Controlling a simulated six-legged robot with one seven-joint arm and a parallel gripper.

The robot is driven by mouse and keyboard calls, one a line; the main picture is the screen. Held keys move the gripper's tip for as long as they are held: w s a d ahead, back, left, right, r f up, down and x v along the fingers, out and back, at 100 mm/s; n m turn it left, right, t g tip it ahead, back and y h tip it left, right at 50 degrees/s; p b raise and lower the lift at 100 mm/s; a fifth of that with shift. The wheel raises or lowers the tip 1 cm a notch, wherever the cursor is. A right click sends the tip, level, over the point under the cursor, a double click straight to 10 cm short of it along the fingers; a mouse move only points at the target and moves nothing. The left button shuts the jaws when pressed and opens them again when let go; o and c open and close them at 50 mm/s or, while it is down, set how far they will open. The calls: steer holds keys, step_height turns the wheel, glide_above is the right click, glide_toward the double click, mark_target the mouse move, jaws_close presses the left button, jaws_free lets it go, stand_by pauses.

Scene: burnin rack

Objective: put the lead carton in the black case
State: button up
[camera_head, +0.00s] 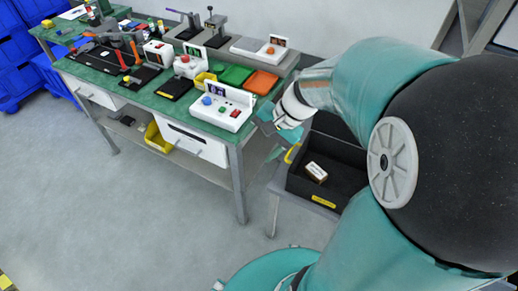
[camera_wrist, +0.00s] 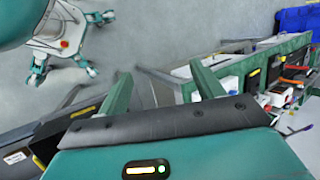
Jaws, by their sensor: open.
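The black case (camera_head: 345,184) is an open dark bin with a yellow label on its front, standing right of the green bench. A small white and brown carton (camera_head: 317,172) lies inside it, near the left front part of its floor. My gripper (camera_head: 272,132) is above and left of the case's back left corner, apart from the carton. In the wrist view my gripper (camera_wrist: 160,88) has its two teal fingers spread with nothing between them. The case's yellow label (camera_wrist: 83,112) shows at the left there, with a white box, likely the carton (camera_wrist: 14,157), at the edge.
The green bench (camera_head: 128,98) holds several white button boxes, black trays, tools and green and orange trays. A white control box (camera_head: 222,106) stands at its near right corner, close to my gripper. Blue bins (camera_head: 15,60) stand at the left. The grey floor in front is clear.

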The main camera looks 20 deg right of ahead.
steer(key=s+a+r+n+t+h, duration=0.3)
steer(key=s+a+r+n+h, duration=0.1)
steer(key=s+r+n, duration=0.5)
steer(key=shift+s+a+r+n+h, duration=0.2)
steer(key=shift+r+n+h, duration=0.25)
steer(key=shift+h, duration=0.45)
steer(key=shift+c, duration=0.2)
